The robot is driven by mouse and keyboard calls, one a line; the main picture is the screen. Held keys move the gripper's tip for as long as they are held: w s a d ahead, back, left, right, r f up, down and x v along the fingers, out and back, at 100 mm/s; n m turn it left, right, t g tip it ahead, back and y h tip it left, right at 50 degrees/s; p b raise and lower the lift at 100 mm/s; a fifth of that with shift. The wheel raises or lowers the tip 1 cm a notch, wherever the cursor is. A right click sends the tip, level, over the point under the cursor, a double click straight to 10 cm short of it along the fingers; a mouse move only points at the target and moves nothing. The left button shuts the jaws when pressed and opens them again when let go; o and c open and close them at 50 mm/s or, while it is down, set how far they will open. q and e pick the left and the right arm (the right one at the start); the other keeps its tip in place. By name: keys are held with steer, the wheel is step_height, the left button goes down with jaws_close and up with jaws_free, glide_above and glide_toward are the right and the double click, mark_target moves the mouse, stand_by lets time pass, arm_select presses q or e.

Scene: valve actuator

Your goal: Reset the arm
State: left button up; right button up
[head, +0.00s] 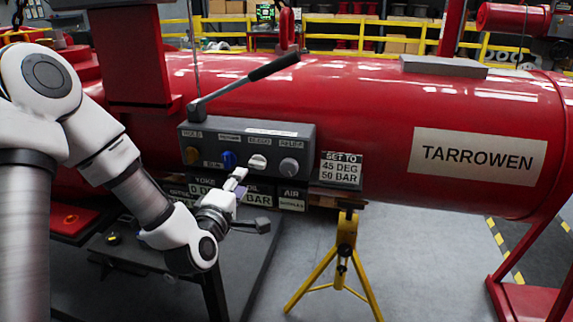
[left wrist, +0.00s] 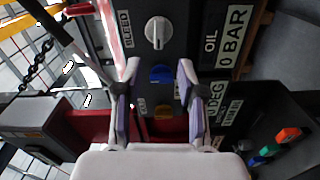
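My left gripper (head: 238,182) is just below and in front of the box, near the blue and white knobs. My right gripper is not in view.
A sign (head: 342,170) reads SET TO 45 DEG 50 BAR. Readouts (head: 258,196) below the box are partly hidden by my left gripper; OIL reads 0 BAR. A yellow stand (head: 345,240) is on the floor at right. The red tank (head: 380,130) fills the back.

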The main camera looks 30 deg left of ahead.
arm_select(q)
steer(key=shift+f, duration=0.1)
steer(key=s+d+f+m+g+h+p, duration=0.2)
steer(key=s+d+f+m+g+p, duration=0.3)
steer(key=f, duration=0.6)
steer(key=s+d+f+m+g+h+p, duration=0.2)
steer(key=s+d+f+m+g+p, duration=0.25)
steer(key=f, duration=0.65)
steer(key=s+d+f+m+g, duration=0.1)
steer(key=s+f+m+g, duration=0.1)
steer(key=s, duration=0.4)
steer(key=s+d+f+m+g, duration=0.1)
steer(key=s+f+m+g, duration=0.2)
steer(key=s, duration=0.4)
steer(key=s+d+f+m+g+p, duration=0.1)
steer(key=s+f+m+g, duration=0.1)
steer(key=s, duration=0.4)
steer(key=m+g, duration=0.1)
steer(key=m, duration=0.1)
steer(key=shift+s+d+f+m, duration=0.25)
steer(key=shift+s+f+m, duration=0.05)
steer(key=shift+s+m, duration=0.1)
